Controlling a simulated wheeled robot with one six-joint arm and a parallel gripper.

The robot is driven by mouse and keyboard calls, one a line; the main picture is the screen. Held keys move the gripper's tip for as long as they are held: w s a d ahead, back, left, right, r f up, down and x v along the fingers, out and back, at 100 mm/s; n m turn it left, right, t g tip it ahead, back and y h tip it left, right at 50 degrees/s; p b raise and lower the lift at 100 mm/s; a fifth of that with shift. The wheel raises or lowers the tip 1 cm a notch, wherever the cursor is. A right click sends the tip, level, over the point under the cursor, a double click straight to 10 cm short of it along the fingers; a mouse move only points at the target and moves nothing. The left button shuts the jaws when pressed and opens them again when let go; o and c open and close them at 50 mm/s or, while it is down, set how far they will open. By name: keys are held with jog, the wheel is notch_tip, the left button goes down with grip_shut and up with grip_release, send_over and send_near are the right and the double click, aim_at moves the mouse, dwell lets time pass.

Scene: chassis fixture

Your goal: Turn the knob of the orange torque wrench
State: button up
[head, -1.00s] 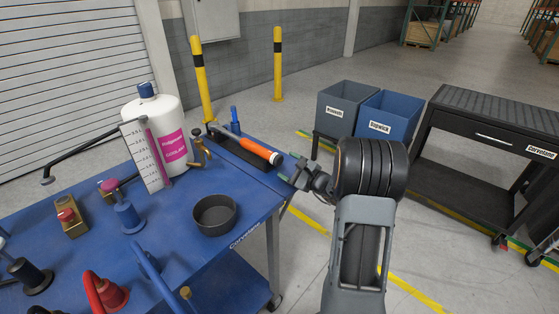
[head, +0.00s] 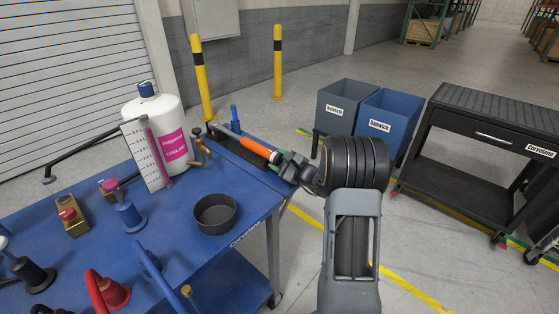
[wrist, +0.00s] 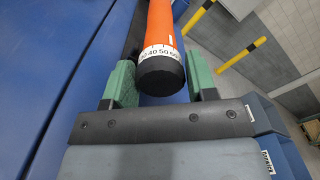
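The orange torque wrench (head: 254,146) lies in a dark holder near the blue table's far right edge in the head view. In the wrist view its orange handle (wrist: 160,23) ends in a white number scale and a black knob (wrist: 160,74) facing the camera. My gripper (wrist: 163,85) is open, with one green finger on each side of the knob and a gap visible on both sides. In the head view my gripper (head: 286,165) is at the handle's end, and the knob is hidden there.
A dark round bowl (head: 215,214), a white bottle (head: 157,125) and a brass fitting (head: 201,146) stand on the blue table (head: 185,220). Grey (head: 343,100) and blue (head: 388,118) bins and a black cart (head: 480,130) stand right. Yellow posts (head: 278,62) stand behind.

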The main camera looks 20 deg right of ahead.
jog(key=c, duration=0.5)
jog(key=shift+m, duration=0.3)
jog(key=m, duration=0.4)
jog(key=shift+m+p, duration=0.4)
jog(key=shift+m, duration=2.1)
jog(key=o, duration=0.9)
